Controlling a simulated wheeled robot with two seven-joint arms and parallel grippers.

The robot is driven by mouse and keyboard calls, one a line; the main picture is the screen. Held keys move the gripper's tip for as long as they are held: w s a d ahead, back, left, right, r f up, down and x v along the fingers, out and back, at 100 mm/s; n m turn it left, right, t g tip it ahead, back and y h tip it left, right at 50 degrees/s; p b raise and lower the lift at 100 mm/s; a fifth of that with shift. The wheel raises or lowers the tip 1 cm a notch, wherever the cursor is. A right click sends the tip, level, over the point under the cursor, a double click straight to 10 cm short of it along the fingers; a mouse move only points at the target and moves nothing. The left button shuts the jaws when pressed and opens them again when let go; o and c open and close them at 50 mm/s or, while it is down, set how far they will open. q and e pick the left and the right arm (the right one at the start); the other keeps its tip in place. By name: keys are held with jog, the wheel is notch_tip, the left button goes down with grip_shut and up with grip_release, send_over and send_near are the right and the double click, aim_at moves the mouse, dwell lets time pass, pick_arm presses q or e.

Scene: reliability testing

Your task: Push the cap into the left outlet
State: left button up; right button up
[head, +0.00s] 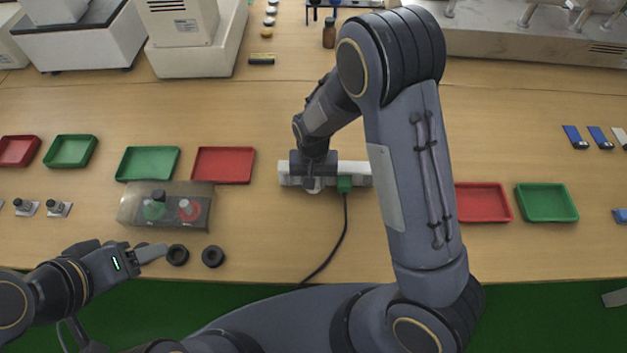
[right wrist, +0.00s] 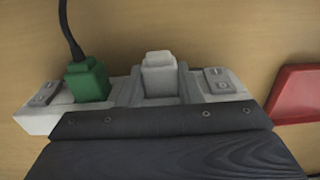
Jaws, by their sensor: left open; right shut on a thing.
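A white power strip (head: 355,168) lies on the table in the middle of the head view. A green plug (head: 345,184) with a black cable sits in its right part; the plug also shows in the right wrist view (right wrist: 87,80). My right gripper (head: 313,184) is over the strip's left part, pointing down. In the right wrist view its two grey fingers are shut on a light grey cap (right wrist: 159,72), at the strip beside the green plug. How deep the cap sits is hidden. My left gripper (head: 152,253) is open and empty near the front left.
Two black rings (head: 212,257) lie beside my left gripper. A clear box with green and red buttons (head: 173,205) stands behind it. A red tray (head: 223,165) is left of the strip, another red tray (head: 482,202) right. The cable runs to the front edge.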

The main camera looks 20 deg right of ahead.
jog(key=shift+w, duration=0.15)
jog(key=o, duration=1.1)
jog(key=shift+c, duration=0.2)
notch_tip(320, 180, up, 7)
jog(key=shift+r, duration=0.1)
jog(key=shift+d+r, duration=0.1)
jog(key=shift+r, duration=0.3)
jog(key=s+d+r+t+y, duration=0.2)
jog(key=s+d+r+y, duration=0.3)
jog(key=s+r, duration=0.65)
jog(key=s+d+r+n+t+h, duration=0.1)
jog(key=s+d+r+t, duration=0.1)
jog(key=s, duration=0.7)
jog(key=shift+s+d+r+n+t, duration=0.35)
jog(key=shift+r+t, duration=0.1)
jog(key=shift+t, duration=0.35)
